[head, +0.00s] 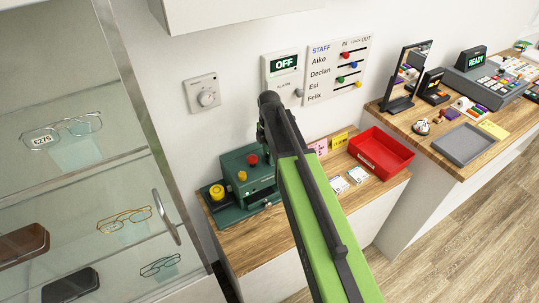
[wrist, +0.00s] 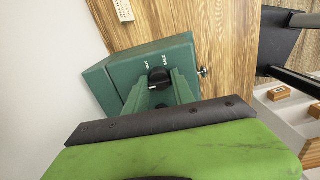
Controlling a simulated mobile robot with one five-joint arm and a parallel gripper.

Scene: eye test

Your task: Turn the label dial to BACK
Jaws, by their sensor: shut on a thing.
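The label dial (wrist: 159,77) is a small black knob on the face of a green machine (wrist: 106,88) in the wrist view. Two small words stand above it; the right one reads SALE, the left one is too small to read surely. A pale mark shows at the knob's lower left. My gripper (wrist: 160,93) has its green fingers on both sides of the dial, shut on it.
A yellow button (head: 217,191) sits left of the machine. A red tray (head: 381,153) and small cards (head: 338,184) lie to its right. A glass cabinet (head: 180,232) stands close on the left. A wall dial (head: 207,98) and an OFF alarm panel (head: 283,64) are above.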

